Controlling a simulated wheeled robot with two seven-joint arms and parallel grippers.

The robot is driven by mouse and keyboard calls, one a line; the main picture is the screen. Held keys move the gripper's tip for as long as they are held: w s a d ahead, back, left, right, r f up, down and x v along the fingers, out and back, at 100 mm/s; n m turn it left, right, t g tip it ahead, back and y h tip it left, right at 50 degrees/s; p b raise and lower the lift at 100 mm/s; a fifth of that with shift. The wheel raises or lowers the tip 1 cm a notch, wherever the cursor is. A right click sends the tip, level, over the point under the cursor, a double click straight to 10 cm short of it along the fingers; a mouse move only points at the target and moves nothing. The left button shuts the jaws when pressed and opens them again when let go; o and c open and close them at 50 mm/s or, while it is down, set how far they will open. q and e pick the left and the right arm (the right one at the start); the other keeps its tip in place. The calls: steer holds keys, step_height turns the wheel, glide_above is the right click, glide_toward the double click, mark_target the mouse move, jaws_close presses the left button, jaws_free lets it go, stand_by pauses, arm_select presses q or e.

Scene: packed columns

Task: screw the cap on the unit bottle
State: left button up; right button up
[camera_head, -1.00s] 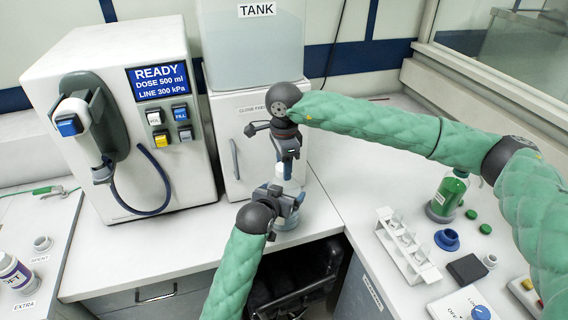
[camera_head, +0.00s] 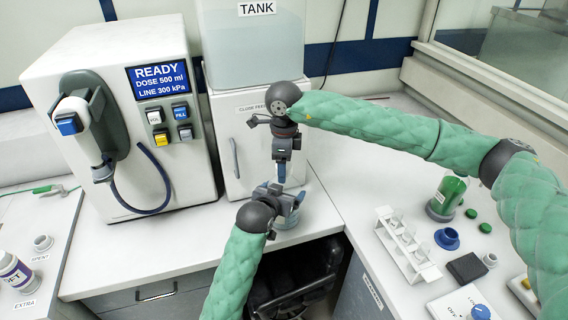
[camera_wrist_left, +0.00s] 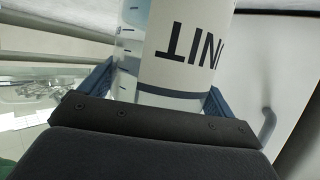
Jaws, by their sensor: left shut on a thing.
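The unit bottle (camera_wrist_left: 188,45) is clear with a white label reading UNIT, upside down in the left wrist view. My left gripper is shut on the bottle, one finger on each side. My right gripper (camera_head: 281,175) points down from above, over the bottle's top and just behind the left gripper. Its fingers appear nearly edge-on, so I cannot tell their opening. The cap is not visible; the bottle's mouth is hidden by the grippers.
A filling machine (camera_head: 130,115) stands left and a tank cabinet (camera_head: 245,140) behind. On the right counter are a green-filled bottle (camera_head: 447,195), green caps (camera_head: 485,228), a blue ring-shaped part (camera_head: 447,239) and a tube rack (camera_head: 405,250). A purple-labelled bottle (camera_head: 15,270) stands far left.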

step_height(320, 180, up, 12)
stand_by(0.8)
arm_select(q)
steer(key=o, duration=1.6)
steer(key=shift+s, duration=0.1)
arm_select(e)
steer(key=shift+f, duration=0.15)
